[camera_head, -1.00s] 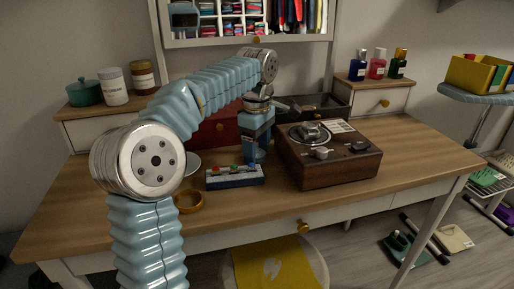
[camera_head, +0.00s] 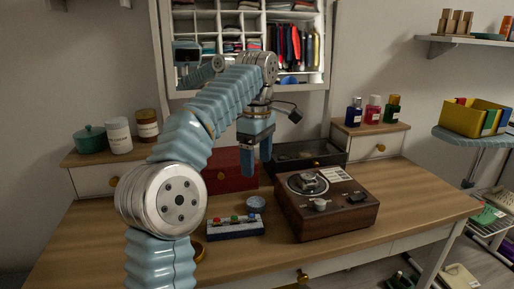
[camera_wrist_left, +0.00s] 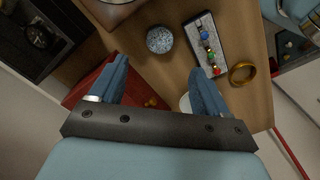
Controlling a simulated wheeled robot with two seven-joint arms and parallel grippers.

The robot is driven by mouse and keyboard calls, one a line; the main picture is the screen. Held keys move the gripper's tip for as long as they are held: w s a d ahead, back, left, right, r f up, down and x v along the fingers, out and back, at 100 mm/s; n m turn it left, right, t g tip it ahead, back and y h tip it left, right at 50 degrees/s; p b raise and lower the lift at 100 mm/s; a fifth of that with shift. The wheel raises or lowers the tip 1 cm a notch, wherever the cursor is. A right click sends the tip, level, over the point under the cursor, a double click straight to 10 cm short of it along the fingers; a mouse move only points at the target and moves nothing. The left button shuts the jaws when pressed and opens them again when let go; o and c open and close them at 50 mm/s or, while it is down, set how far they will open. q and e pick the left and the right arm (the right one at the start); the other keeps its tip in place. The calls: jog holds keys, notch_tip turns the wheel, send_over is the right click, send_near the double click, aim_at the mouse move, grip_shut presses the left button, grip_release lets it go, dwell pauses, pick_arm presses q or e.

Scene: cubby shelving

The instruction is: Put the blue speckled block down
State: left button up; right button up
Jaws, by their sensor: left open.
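The blue speckled block (camera_head: 256,204) is a short, round piece standing on the wooden desk (camera_head: 420,187). It is just behind the panel with coloured knobs (camera_head: 235,227) and left of the brown turntable box (camera_head: 330,207). In the left wrist view the block (camera_wrist_left: 160,39) shows its speckled round top, beyond the fingertips and clear of both. My left gripper (camera_head: 257,161) is open and empty, raised above the desk over the block's area; its two blue fingers also show in the wrist view (camera_wrist_left: 158,70). My right gripper is not in view.
A red box (camera_head: 232,170) and a black tray (camera_head: 308,156) stand at the back of the desk. A yellow ring (camera_wrist_left: 242,73) lies near the knob panel. Bottles (camera_head: 373,110) and jars (camera_head: 118,136) stand on the side drawers. The desk's right end is clear.

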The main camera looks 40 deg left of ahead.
pick_arm(q)
jog(key=shift+o, duration=0.3)
jog(key=shift+r, duration=0.4)
jog(key=m+t+b, duration=0.3)
jog(key=m+b, duration=0.4)
jog(key=m, duration=1.1)
send_over(255, 201)
jog(key=s, duration=0.2)
notch_tip(255, 201, down, 7)
jog(key=shift+s+a+f, duration=0.1)
jog(key=shift+s+a, duration=0.05)
jog(key=x, duration=0.4)
jog(key=b+x, duration=0.1)
jog(key=x, duration=0.1)
jog(key=shift+w+d, duration=0.2)
jog(key=shift+w, duration=0.05)
jog(key=shift+r, duration=0.3)
jog(key=c, duration=1.3)
